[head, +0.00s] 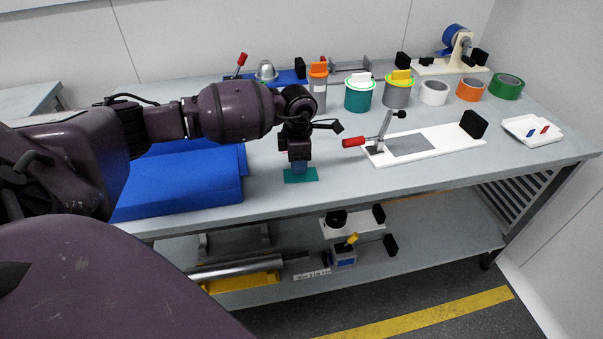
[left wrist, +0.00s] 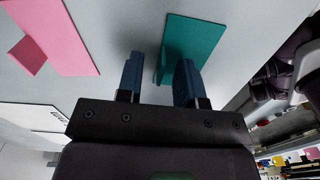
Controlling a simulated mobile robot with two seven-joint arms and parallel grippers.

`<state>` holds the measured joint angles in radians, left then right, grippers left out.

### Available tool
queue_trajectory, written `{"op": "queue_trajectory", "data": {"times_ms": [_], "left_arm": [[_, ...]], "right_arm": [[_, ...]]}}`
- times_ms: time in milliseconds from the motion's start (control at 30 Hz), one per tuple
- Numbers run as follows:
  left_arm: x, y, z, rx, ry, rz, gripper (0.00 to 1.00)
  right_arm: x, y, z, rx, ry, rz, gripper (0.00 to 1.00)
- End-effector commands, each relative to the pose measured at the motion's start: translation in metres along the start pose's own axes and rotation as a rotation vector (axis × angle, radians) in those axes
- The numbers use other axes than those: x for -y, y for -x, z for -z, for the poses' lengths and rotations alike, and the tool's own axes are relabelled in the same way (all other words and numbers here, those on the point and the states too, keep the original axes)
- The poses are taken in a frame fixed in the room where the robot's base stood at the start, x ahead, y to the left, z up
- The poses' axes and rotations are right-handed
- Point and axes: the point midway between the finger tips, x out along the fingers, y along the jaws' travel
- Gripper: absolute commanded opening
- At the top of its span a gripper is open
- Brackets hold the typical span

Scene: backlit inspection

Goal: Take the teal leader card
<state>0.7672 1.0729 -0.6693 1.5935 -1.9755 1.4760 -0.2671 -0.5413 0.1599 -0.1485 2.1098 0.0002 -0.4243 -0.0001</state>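The teal leader card (head: 313,175) lies flat on the bench near its front edge. In the left wrist view the card (left wrist: 195,42) shows with a raised teal tab at its near left side. My left gripper (head: 299,169) points down right over the card. In the left wrist view its two blue fingers (left wrist: 159,66) stand apart, with the tab between them, closer to the right finger. The fingers do not appear closed on the tab. The gripper covers part of the card in the head view. My right gripper is not in view.
A pink card (left wrist: 62,35) with a tab lies beside the teal one. Blue blocks (head: 185,185) stand left of the gripper. A white plate with a red-handled lever (head: 440,143) is to the right. Several cups and tape rolls (head: 434,93) line the back. The front right bench is clear.

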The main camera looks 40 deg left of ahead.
Motion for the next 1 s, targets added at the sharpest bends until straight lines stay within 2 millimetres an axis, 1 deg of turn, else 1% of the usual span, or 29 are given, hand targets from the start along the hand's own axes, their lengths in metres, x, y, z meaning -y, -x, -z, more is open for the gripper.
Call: {"op": "queue_trajectory", "data": {"times_ms": [200,233,400,433,467,833,933,1000], "left_arm": [[-0.001,-0.001,0.0,0.002,0.0,-0.002,0.34],[-0.001,-0.001,0.0,0.002,0.0,-0.002,0.33],[0.0,-0.001,0.0,0.002,0.0,-0.001,0.06],[0.0,-0.001,0.0,0.002,0.0,-0.001,0.02],[0.0,-0.001,0.0,0.002,0.0,-0.001,0.0],[-0.001,0.001,0.0,0.002,0.0,-0.002,0.0],[-0.001,0.009,0.0,0.003,-0.001,-0.003,0.0],[-0.001,0.019,0.0,0.003,-0.001,-0.003,0.0]], "right_arm": [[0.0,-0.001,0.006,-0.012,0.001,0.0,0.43],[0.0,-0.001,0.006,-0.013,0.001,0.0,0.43],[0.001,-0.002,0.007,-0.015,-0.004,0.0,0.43],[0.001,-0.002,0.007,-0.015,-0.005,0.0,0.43],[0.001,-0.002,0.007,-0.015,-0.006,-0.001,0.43],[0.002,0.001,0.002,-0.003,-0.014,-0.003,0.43],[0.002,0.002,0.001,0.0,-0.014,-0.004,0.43],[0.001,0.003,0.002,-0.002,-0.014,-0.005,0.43]]}}
